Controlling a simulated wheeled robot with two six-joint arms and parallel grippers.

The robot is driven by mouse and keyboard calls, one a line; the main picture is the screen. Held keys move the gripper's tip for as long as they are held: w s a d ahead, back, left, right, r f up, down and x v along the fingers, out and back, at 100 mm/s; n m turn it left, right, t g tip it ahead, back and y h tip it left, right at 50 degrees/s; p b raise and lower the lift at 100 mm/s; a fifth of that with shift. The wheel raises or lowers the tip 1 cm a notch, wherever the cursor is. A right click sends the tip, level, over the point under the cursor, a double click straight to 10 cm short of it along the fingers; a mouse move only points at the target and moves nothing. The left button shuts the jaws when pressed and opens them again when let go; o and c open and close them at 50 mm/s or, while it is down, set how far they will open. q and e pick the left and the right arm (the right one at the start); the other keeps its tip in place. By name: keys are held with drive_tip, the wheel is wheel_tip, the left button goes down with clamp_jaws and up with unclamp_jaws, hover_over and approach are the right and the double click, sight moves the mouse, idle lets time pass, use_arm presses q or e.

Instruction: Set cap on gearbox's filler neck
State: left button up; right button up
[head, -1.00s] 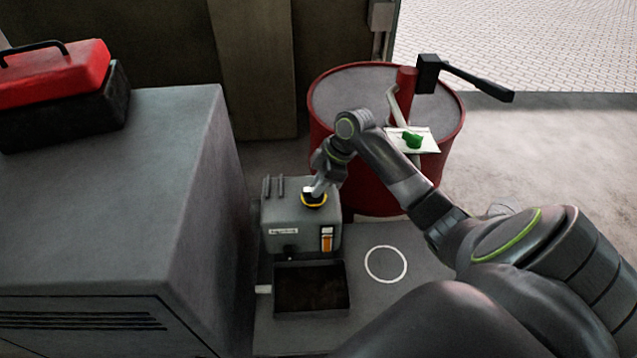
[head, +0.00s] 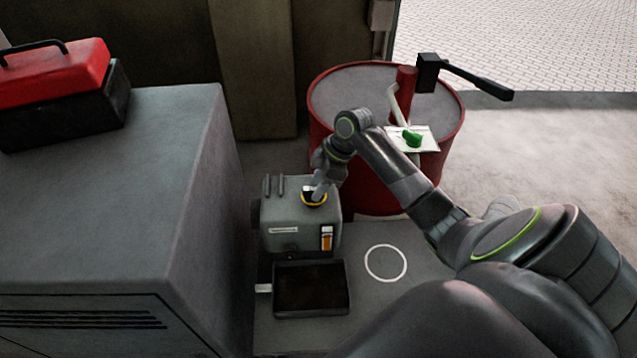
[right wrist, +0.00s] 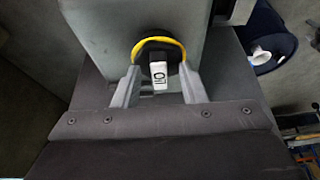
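The gearbox (head: 283,212) is a grey box with a small label and an orange gauge on its front. The black cap (right wrist: 176,57) carries a white tab marked "Oil" and sits at the yellow ring (head: 314,204) on the gearbox's top. The ring also shows in the right wrist view (right wrist: 158,39). My right gripper (head: 317,191) is down at the cap. In the right wrist view its fingers (right wrist: 160,90) stand apart on either side of the tab, with gaps to it. The neck below the cap is hidden. My left gripper is not in view.
A black tray (head: 312,312) lies in front of the gearbox. A white circle (head: 386,280) marks bare bench to its right. A tall grey cabinet (head: 120,220) with a red-and-black toolbox (head: 60,75) stands left. A red drum (head: 330,100) stands behind.

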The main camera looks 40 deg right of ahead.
drive_tip(key=v, duration=1.7)
drive_tip(key=shift+r, duration=0.25)
